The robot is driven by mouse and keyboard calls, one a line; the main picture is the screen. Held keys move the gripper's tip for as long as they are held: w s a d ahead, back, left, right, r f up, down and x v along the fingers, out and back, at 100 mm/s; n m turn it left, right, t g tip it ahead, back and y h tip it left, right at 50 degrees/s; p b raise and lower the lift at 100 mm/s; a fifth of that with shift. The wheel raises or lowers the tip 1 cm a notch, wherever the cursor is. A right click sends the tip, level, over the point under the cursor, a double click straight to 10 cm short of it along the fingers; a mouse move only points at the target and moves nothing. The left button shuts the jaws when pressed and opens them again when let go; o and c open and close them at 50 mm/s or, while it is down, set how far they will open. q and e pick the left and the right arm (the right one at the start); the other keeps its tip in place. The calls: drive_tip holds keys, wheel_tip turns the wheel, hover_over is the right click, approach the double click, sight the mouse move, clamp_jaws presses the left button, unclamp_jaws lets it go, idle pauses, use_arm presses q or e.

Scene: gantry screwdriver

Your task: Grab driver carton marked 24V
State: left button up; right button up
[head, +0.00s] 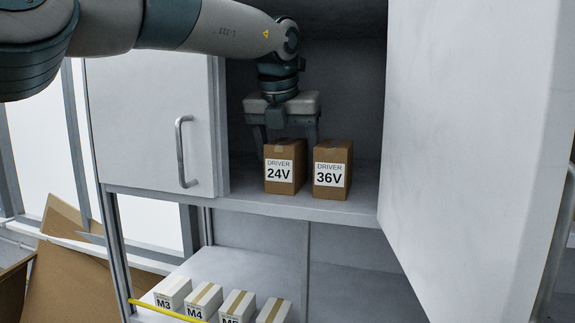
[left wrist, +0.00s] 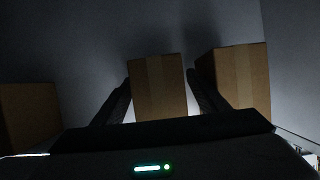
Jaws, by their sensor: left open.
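The driver carton marked 24V (head: 284,168) is a brown box with a white label, upright on the cabinet's upper shelf. My left gripper (head: 286,146) reaches down from above, open, with one finger on each side of this carton's top. In the left wrist view a brown carton with a tape strip (left wrist: 158,88) stands between the two open fingers (left wrist: 160,100), and it appears to be the same carton. Its label is not visible there. Whether the fingers touch it I cannot tell. My right gripper is not in view.
A 36V carton (head: 332,170) stands close on the right, with a finger in the gap. Another carton (left wrist: 28,115) shows at left in the wrist view. Cabinet doors flank the opening, a left one (head: 155,130) and a right one (head: 470,130). Small boxes (head: 203,298) sit below.

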use_arm(q)
drive_tip(key=shift+f+b, duration=0.25)
drive_tip(key=shift+b, duration=0.05)
idle(0.4)
drive_tip(key=c, duration=1.4)
drive_tip(key=shift+o, duration=0.2)
drive_tip(key=shift+r, duration=0.15)
